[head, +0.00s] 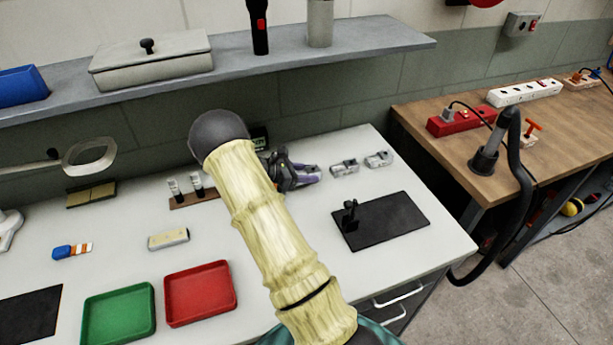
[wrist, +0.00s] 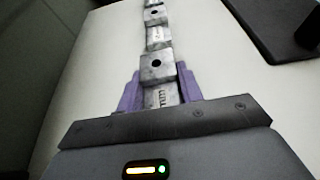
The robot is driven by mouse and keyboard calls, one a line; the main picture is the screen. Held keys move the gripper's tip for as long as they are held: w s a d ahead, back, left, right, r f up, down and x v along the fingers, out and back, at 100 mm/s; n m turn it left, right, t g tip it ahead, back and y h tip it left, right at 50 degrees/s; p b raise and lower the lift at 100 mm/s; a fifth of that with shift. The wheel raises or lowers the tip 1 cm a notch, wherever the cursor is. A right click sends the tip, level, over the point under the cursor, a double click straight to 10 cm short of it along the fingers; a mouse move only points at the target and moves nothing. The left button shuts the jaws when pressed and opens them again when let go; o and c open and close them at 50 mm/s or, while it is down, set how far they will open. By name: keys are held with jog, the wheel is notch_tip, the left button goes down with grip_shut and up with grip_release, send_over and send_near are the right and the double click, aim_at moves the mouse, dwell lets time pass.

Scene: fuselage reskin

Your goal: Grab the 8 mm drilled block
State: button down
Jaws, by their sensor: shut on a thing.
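My gripper (wrist: 159,78) has two purple fingers and is shut on a grey metal block (wrist: 156,66). The block has a round hole in its far part and a printed label between the fingers. The letters "mm" show, but I cannot read the number. A second similar block (wrist: 158,38) lies just beyond it in line. In the head view my gripper (head: 306,173) is low over the white table, with the held block hidden from sight. Two other metal blocks, a nearer one (head: 344,167) and a farther one (head: 379,159), lie to its right.
A black mat (head: 395,222) with a small black stand (head: 350,215) lies right of my arm. A red tray (head: 200,293) and a green tray (head: 119,313) are at the front left. A grey shelf (head: 370,35) runs above the table's back.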

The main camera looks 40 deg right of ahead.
aim_at(308, 171)
notch_tip(308, 171, up, 9)
jog(key=shift+s+d+r, duration=0.1)
jog(key=shift+s, duration=0.05)
